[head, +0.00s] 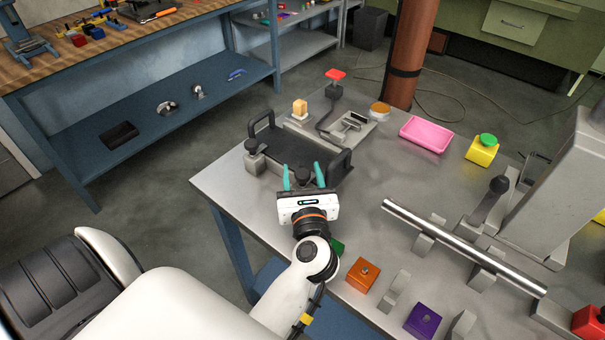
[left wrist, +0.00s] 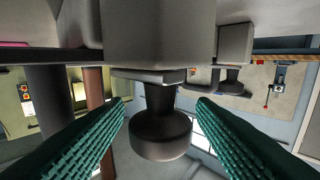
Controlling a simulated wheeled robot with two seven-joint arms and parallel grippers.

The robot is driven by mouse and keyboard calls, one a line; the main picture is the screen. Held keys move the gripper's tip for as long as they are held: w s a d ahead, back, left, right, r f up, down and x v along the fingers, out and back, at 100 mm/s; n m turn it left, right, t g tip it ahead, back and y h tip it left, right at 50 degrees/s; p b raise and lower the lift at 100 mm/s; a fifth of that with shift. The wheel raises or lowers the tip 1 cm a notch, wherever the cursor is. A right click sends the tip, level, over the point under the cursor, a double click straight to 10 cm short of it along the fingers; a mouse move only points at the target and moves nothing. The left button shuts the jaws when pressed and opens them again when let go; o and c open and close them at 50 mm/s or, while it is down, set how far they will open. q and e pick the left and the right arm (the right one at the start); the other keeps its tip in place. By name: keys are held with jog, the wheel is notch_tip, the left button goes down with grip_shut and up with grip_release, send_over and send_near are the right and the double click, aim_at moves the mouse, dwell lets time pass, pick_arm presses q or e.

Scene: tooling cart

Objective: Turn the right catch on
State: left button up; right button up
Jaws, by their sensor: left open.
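My left gripper (head: 303,180) is open at the near edge of a dark plate with two upright handles (head: 292,145). Its teal fingers stand on either side of a catch with a black knob (head: 305,171). In the left wrist view the black knob (left wrist: 160,135) hangs from a grey block (left wrist: 160,35) and lies between the two open fingers (left wrist: 160,106), with a gap on each side. A second catch with a black knob (head: 252,147) stands left of it in the head view, also seen behind in the left wrist view (left wrist: 232,84). My right gripper is not in view.
A handle (head: 346,160) of the plate rises just right of my gripper. A pink tray (head: 427,133) and a metal bar on supports (head: 460,243) are to the right. Bare tabletop lies between.

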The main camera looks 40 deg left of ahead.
aim_at(302, 173)
pick_arm(q)
notch_tip(302, 173, up, 10)
jog(key=p, duration=0.8)
jog(key=shift+f, duration=0.1)
